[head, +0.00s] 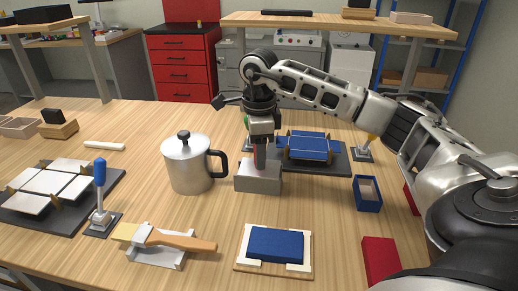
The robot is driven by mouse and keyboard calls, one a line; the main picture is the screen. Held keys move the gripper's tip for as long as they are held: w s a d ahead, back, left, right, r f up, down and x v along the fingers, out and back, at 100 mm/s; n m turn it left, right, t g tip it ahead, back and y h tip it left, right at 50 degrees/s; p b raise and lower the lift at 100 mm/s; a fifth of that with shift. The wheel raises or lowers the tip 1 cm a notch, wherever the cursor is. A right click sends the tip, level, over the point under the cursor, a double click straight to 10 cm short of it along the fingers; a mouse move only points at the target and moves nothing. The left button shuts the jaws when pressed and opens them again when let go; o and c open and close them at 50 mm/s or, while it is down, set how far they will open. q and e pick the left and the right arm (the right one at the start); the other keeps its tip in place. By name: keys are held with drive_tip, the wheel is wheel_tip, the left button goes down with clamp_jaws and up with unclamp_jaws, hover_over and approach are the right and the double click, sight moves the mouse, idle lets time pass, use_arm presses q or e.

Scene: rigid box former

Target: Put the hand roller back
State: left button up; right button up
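My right gripper (261,138) points down near the middle of the table, between the metal pot and the dark mat. Its fingers close around a narrow upright dark and red handle (259,157), which seems to belong to the hand roller. A grey block (258,180) is directly below, apparently on the table. The roller's lower part is hidden or cannot be told from the block. Whether the two touch is unclear. My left gripper is not in view.
A lidded metal pot (189,165) stands just left of the block. A wooden-handled brush (180,240) rests on a pale stand in front. A blue panel (276,244) lies on a cream board. A blue open box (367,193) stands right; bare wood lies between.

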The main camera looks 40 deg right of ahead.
drive_tip(key=r, duration=0.5)
drive_tip(key=r+p, duration=0.1)
drive_tip(key=r, duration=0.5)
drive_tip(key=shift+w+a+r, duration=0.1)
drive_tip(key=shift+a+r, duration=0.1)
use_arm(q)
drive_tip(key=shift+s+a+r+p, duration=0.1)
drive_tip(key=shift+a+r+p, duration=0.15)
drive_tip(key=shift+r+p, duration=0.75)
use_arm(e)
wheel_tip(320, 180, up, 5)
drive_tip(key=shift+f, duration=0.15)
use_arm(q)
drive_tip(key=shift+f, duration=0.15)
use_arm(e)
drive_tip(key=shift+f, duration=0.1)
